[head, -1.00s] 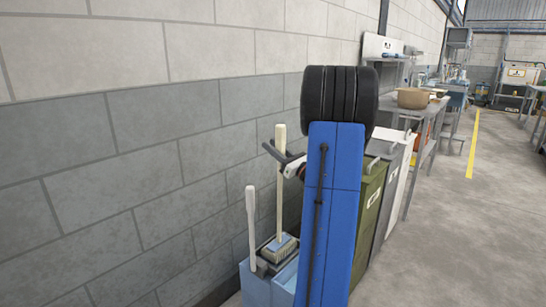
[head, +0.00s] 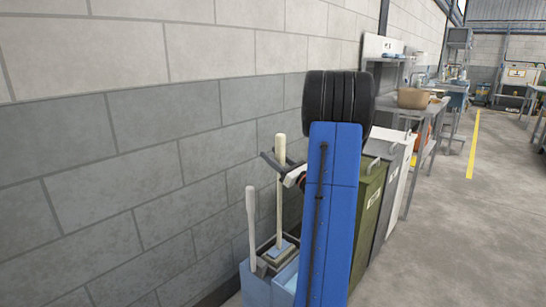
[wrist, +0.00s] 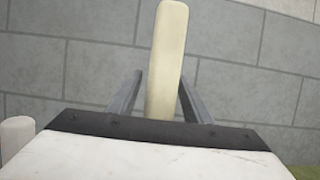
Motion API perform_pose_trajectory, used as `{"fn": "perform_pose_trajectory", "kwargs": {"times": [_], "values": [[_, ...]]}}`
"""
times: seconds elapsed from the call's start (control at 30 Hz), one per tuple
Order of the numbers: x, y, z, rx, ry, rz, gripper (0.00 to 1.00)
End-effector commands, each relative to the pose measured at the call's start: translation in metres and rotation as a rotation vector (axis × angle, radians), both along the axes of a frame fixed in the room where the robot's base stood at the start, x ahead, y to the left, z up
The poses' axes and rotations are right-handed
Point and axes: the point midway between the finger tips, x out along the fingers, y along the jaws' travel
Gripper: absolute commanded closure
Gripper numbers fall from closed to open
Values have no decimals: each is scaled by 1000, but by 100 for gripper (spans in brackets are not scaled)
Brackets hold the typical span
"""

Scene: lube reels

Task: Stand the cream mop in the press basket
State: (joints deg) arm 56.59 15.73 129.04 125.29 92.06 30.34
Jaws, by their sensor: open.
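The cream mop (head: 281,195) stands about upright, its flat head low at the grey press basket (head: 262,263) on top of the light blue bucket (head: 256,287). The head's underside is hidden by the basket, so I cannot tell how fully it is seated. My gripper (head: 275,160) is at the upper part of the handle. In the wrist view, the mop handle (wrist: 166,60) stands between the two grey fingers of my gripper (wrist: 164,100), which are apart with gaps beside the handle.
A pale press lever (head: 251,220) rises from the bucket at left. A block wall (head: 120,170) runs close behind. An olive green bin (head: 368,215) and grey and white bins stand right of my blue arm, before a bench (head: 408,110). The floor at right is clear.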

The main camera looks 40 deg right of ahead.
Motion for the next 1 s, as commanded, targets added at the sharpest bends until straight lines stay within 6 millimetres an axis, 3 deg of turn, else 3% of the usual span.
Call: {"fn": "perform_pose_trajectory", "kwargs": {"times": [0.17, 0.7, 1.0], "values": [[-5, -1, 1, 0, 0, -1, 55], [-90, -8, -33, 2, 1, -2, 55], [-111, -9, -41, 0, 0, -1, 55]]}}
